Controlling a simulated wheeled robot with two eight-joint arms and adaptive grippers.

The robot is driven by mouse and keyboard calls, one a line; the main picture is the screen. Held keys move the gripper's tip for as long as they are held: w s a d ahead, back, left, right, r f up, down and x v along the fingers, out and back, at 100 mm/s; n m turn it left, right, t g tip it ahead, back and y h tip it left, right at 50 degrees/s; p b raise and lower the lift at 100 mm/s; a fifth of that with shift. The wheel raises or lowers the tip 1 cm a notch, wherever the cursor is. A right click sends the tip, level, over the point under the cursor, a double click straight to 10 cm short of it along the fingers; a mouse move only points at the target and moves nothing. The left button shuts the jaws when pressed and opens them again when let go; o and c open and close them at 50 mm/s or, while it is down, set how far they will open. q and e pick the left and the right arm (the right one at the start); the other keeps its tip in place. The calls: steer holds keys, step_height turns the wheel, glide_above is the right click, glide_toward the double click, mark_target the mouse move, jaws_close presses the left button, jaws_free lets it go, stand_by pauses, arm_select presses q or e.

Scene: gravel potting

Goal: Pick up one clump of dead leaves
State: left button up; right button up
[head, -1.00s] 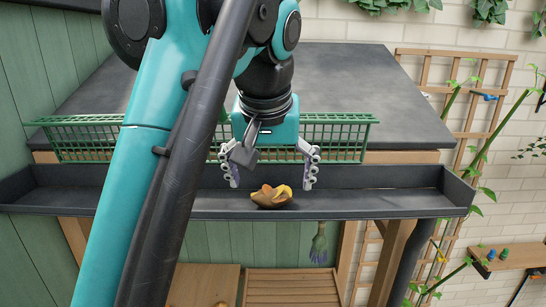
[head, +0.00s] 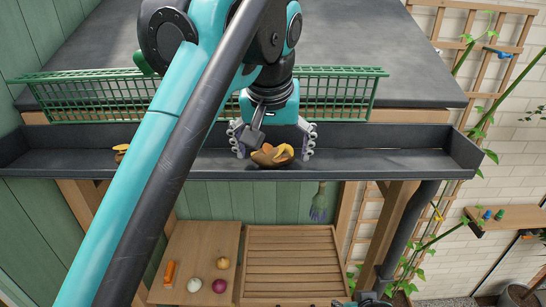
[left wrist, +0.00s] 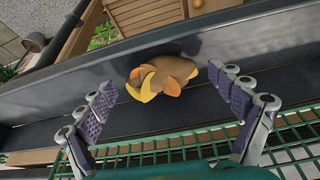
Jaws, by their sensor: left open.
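A clump of dead leaves (head: 272,156), brown and yellow-orange, lies in the dark gutter trough. It also shows in the left wrist view (left wrist: 163,75), just beyond the fingertips and roughly centred between them. My left gripper (head: 272,148) is open over the clump, one finger on each side. In the left wrist view both padded fingers (left wrist: 170,108) stand wide apart with nothing between their pads. A second yellow-brown clump (head: 121,150) lies farther left in the gutter, partly hidden by my arm.
The gutter (head: 400,163) has raised front and back walls. A green wire mesh guard (head: 345,92) stands along its back edge, close behind my left gripper. Below are a wooden slatted surface (head: 290,262) and a board with vegetables (head: 200,250). The gutter right of the clump is clear.

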arm_select(q)
steer(key=shift+s, duration=0.1)
steer(key=shift+w, duration=0.3)
steer(key=c, duration=0.3)
steer(key=shift+w+f, duration=0.1)
steer(key=shift+w, duration=0.05)
steer(key=c, duration=0.9)
steer(key=shift+s, duration=0.3)
steer(key=shift+c, duration=0.2)
steer(key=shift+w, duration=0.2)
